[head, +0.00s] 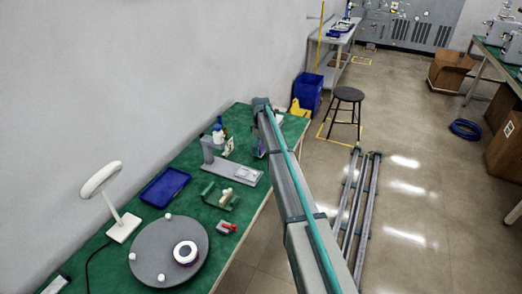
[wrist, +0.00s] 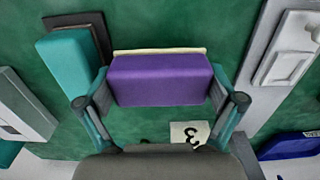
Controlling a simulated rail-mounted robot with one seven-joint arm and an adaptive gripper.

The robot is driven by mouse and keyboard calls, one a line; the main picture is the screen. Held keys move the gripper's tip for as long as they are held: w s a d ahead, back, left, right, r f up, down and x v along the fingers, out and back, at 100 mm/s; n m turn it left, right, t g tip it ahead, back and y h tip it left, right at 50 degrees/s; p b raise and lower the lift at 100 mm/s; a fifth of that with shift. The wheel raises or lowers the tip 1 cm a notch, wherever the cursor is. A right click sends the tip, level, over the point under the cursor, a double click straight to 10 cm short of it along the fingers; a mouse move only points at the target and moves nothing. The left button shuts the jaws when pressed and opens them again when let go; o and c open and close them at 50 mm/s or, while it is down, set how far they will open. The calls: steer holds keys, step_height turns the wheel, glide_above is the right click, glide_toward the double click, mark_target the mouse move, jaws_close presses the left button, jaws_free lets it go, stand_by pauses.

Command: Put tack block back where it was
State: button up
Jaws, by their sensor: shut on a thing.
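A purple block (wrist: 160,80) fills the space between the two fingers of my gripper (wrist: 160,88) in the wrist view. My gripper is shut on it, one finger at each side. A thin pale yellow strip (wrist: 160,51) shows along the block's far edge. I cannot tell whether the block touches the surface below or hangs above it. No label on it shows that names it the tack block. In the head view my arm reaches to the far end of the green bench (head: 187,207), and the arm hides most of the gripper and block.
A teal block (wrist: 68,70) on a dark base stands close to the left finger. A card marked 3 (wrist: 188,134) lies near the right finger. A grey fixture (wrist: 290,48) is at the right. A blue tray (head: 165,187) and a round turntable (head: 150,250) occupy the near bench.

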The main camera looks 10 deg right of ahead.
mark_target(261, 144)
steer(key=shift+f+p, duration=0.35)
steer(key=shift+f, duration=0.75)
steer(key=shift+f, duration=0.2)
steer(key=o, duration=0.8)
steer(key=shift+c, duration=0.2)
steer(key=shift+r, duration=0.1)
step_height(261, 144, up, 12)
steer(key=b, duration=0.4)
steer(key=shift+r, duration=0.1)
